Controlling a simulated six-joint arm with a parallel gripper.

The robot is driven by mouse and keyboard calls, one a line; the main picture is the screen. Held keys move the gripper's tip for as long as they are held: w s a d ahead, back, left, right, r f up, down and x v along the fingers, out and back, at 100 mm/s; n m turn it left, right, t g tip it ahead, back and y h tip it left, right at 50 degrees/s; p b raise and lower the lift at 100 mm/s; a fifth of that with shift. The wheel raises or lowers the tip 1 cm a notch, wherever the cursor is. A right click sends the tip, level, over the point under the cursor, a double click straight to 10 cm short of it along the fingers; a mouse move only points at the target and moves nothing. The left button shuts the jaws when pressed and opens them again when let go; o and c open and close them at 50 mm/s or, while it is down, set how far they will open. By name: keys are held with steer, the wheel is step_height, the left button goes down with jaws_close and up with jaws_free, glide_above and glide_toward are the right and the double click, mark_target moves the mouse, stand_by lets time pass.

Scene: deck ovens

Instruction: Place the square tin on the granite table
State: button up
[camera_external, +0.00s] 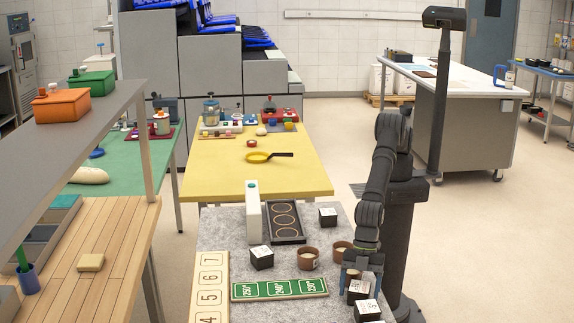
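Several square tins, dark with white printed tops, stand on the grey speckled table, which looks like the granite table (228,222). One square tin (262,258) is left of centre, one (328,217) stands farther back, and one (367,311) is at the front right. Another square tin (357,291) is right under my gripper (361,283). My gripper points down at the table's right side, its fingers apart around or just above that tin. I cannot tell whether they grip it or whether it touches the table.
Round brown tins (308,259) stand beside my gripper. A green numbered strip (279,289), a tan number board (209,286), a dark tray with rings (285,223) and a white upright box (253,212) share the table. A yellow table (225,180) with a pan (258,157) is behind.

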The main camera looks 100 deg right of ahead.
steer(key=shift+r, duration=0.15)
steer(key=shift+r, duration=0.3)
steer(key=v, duration=1.1)
steer(key=shift+d+r, duration=0.2)
steer(key=shift+d, duration=0.05)
steer(key=shift+s, duration=0.1)
steer(key=x, duration=1.2)
steer(key=shift+a, duration=0.1)
steer(key=shift+r, duration=1.15)
steer(key=shift+f, duration=0.1)
